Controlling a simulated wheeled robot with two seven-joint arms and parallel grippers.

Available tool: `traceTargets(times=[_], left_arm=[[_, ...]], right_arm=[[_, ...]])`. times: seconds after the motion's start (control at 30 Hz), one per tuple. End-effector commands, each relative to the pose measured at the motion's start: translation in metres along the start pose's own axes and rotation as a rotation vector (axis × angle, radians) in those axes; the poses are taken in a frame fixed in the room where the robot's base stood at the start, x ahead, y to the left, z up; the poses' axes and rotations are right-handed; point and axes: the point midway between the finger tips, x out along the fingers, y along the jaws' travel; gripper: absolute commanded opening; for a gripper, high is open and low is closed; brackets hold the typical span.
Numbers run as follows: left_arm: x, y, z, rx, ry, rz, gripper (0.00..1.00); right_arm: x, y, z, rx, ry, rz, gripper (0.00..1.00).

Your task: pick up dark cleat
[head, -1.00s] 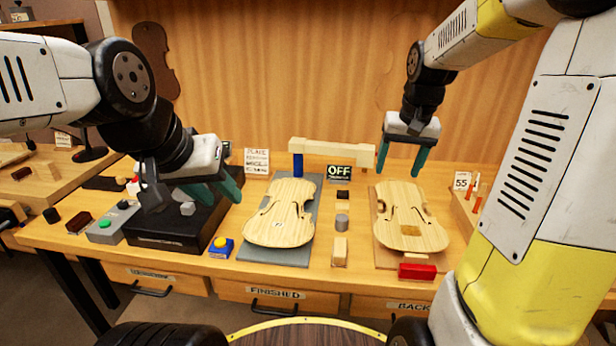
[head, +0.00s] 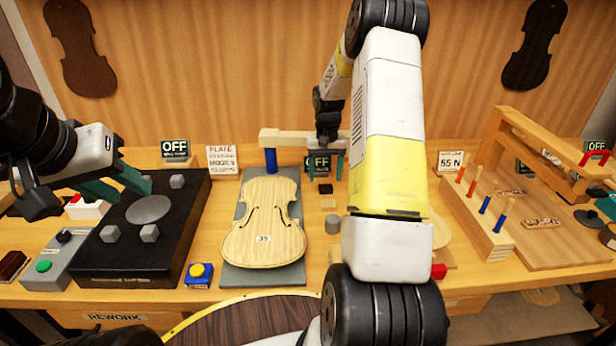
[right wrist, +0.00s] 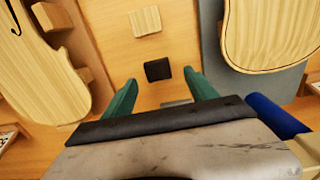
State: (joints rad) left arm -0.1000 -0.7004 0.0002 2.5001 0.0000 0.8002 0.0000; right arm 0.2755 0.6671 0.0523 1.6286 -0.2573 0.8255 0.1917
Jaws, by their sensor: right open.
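The dark cleat (head: 325,188) is a small, nearly black block on the bench top, in front of a small OFF sign. In the right wrist view the dark cleat (right wrist: 157,70) shows between the green fingertips, with clear space on both sides. My right gripper (right wrist: 160,80) is open and empty, pointing down toward it. In the head view my right gripper (head: 326,168) is just behind the cleat, in front of the sign. My left gripper (head: 122,182) is over the black box at the left, its fingers apart and nothing seen between them.
A pale block (right wrist: 145,20) lies near the cleat. A violin plate (head: 265,225) on a grey mat is to the left, with a blue post (head: 270,160) behind it. A peg rack (head: 478,215) stands further right.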

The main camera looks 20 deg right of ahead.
Motion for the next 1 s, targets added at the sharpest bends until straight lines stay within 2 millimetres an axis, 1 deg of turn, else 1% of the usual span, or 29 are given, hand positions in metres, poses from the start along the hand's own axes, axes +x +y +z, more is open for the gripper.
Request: traceTargets(times=[0.1, 0.23, 0.3, 0.47, 0.5, 0.57, 0.7, 0.77, 0.8, 1.0], left_arm=[[0.000, 0.000, 0.000, 0.000, 0.000, 0.000, 0.36], [0.000, 0.000, 0.000, 0.000, 0.000, 0.000, 0.36], [0.000, 0.000, 0.000, 0.000, 0.000, 0.000, 0.36], [0.000, 0.000, 0.000, 0.000, 0.000, 0.000, 0.36], [0.000, 0.000, 0.000, 0.000, 0.000, 0.000, 0.36], [0.000, 0.000, 0.000, 0.000, 0.000, 0.000, 0.36], [0.000, 0.000, 0.000, 0.000, 0.000, 0.000, 0.36], [0.000, 0.000, 0.000, 0.000, 0.000, 0.000, 0.36], [0.000, 0.000, 0.000, 0.000, 0.000, 0.000, 0.36], [0.000, 0.000, 0.000, 0.000, 0.000, 0.000, 0.36]], right_arm=[[0.020, 0.003, 0.002, 0.001, -0.005, -0.001, 0.66], [0.037, 0.002, 0.001, -0.001, -0.003, 0.000, 0.66], [0.040, 0.002, 0.001, -0.001, 0.000, 0.000, 0.66], [0.039, 0.002, 0.001, 0.000, 0.001, 0.000, 0.66], [0.039, 0.002, 0.001, 0.000, 0.001, 0.000, 0.62], [0.039, 0.002, 0.001, 0.000, 0.000, 0.000, 0.51], [0.039, 0.002, 0.001, 0.000, 0.000, 0.000, 0.23], [0.039, 0.002, 0.001, 0.000, 0.000, 0.000, 0.11], [0.039, 0.002, 0.001, 0.000, 0.000, 0.000, 0.04], [0.039, 0.002, 0.001, 0.000, 0.000, 0.000, 0.02]])
